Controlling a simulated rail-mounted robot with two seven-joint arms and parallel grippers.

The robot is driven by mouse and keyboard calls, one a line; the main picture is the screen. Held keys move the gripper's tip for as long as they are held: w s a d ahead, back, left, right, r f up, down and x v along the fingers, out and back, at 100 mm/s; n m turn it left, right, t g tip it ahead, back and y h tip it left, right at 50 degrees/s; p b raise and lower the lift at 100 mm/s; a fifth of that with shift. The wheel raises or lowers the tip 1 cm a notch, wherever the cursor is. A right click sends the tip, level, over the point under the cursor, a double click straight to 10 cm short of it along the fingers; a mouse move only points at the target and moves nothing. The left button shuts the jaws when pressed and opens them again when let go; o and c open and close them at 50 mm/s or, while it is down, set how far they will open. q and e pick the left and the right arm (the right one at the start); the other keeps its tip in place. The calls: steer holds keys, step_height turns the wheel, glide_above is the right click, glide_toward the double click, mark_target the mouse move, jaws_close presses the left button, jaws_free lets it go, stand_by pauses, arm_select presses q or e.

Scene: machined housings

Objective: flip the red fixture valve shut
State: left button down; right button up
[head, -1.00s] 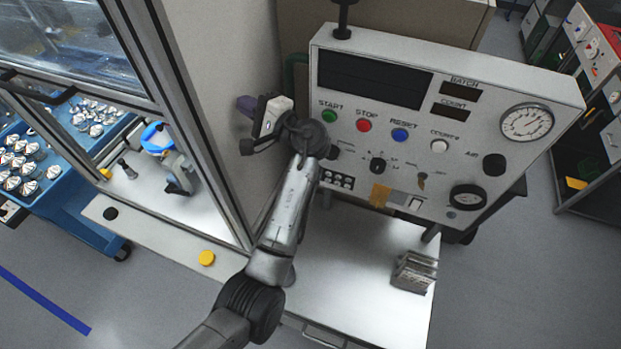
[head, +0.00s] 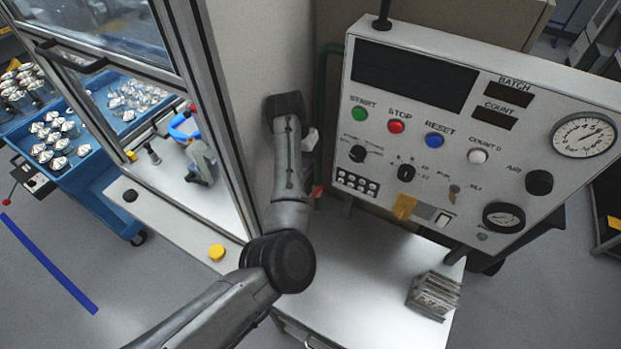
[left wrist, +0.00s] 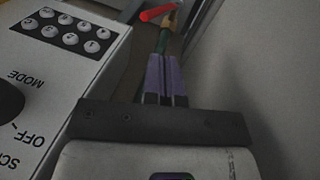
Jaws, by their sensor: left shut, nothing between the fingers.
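The red valve handle (left wrist: 157,12) shows at the top of the left wrist view, beside a brass fitting (left wrist: 171,20) on a green pipe (left wrist: 163,41). It slants out to the left of the pipe. A small red part (head: 317,191) below the panel's left edge in the head view appears to be the same handle. My left gripper (left wrist: 165,58) has its purple fingers shut together and empty, pointing toward the fitting. Any contact is unclear. In the head view my arm hides most of that gripper. My right gripper is out of view.
The control panel (head: 447,75) stands right of my left arm, close beside the gripper. A grey wall (left wrist: 260,80) is on the other side. Metal plates (head: 434,296) lie on the bench (head: 360,285). A glazed enclosure frame (head: 224,130) stands left.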

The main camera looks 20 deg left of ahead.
arm_select(q)
steer(key=p, duration=0.1)
glide_above(316, 192)
steer(key=a, duration=0.2)
steer(key=a+x, duration=0.2)
steer(key=x, duration=0.6)
steer(key=shift+s+d+f, duration=0.1)
steer(key=shift+d+f, duration=0.15)
steer(key=shift+f, duration=0.2)
steer(key=shift+d+f, duration=0.25)
steer(key=shift+f, duration=0.2)
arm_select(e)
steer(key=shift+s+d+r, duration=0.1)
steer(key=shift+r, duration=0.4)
